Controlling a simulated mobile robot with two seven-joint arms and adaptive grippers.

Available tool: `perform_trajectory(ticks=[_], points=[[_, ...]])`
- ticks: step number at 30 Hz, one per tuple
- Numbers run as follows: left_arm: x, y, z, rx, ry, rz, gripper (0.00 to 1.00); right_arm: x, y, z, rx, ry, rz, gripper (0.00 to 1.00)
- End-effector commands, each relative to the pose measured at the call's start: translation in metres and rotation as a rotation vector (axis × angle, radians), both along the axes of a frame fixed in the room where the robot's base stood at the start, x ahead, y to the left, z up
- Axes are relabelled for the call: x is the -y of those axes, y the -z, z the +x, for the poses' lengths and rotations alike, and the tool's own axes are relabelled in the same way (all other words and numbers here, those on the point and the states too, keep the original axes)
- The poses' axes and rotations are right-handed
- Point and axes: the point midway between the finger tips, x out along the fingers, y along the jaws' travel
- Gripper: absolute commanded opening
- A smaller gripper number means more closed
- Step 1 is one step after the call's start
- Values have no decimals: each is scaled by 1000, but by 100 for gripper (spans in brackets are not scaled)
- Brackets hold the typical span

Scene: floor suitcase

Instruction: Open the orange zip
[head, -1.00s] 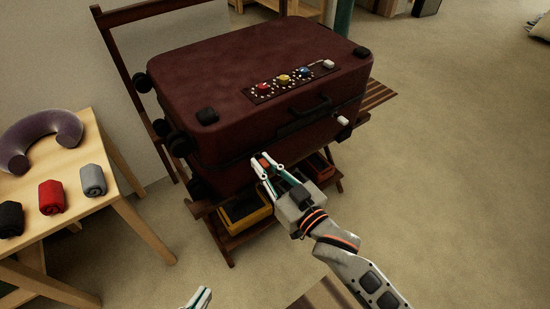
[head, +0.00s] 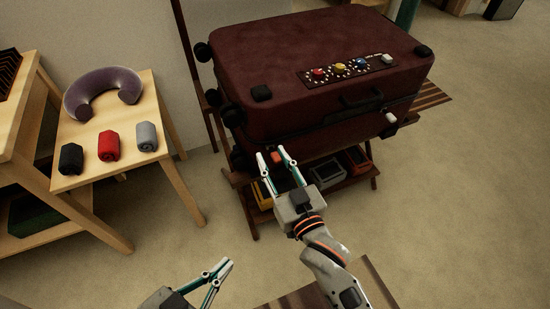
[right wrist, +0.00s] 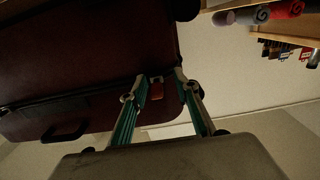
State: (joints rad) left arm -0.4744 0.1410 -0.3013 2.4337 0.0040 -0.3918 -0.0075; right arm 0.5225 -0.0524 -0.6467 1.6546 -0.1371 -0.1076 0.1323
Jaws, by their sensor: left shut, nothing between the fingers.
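The burgundy suitcase (head: 300,55) lies on a dark wooden rack; its side fills the upper left of the right wrist view (right wrist: 90,50). A small orange zip pull (head: 276,157) shows at the lower front of the suitcase. It also shows in the right wrist view (right wrist: 156,87). My right gripper (head: 272,154) is open, with its fingers on either side of the orange pull; I cannot tell whether either finger touches it. My left gripper (head: 225,265) is shut and empty, low in the head view, away from the suitcase.
A wooden table (head: 105,170) at left holds a purple neck pillow (head: 80,103) and black, red and grey rolls. Coloured knobs (head: 340,68) sit on the suitcase top. Bins (head: 328,172) stand on the rack's lower shelf.

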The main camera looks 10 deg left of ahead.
Motion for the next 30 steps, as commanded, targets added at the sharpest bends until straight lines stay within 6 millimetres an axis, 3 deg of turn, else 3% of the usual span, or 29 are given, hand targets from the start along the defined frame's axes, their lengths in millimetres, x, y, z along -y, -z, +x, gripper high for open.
perform_trajectory(ticks=[8,21,30], points=[[0,-3,3,10,2,0,0,7,0,-6,1,2,-2,31],[0,-2,2,5,1,0,0,55,1,-74,-2,1,-3,31],[0,-1,2,5,1,0,0,70,0,-96,0,0,0,31]])
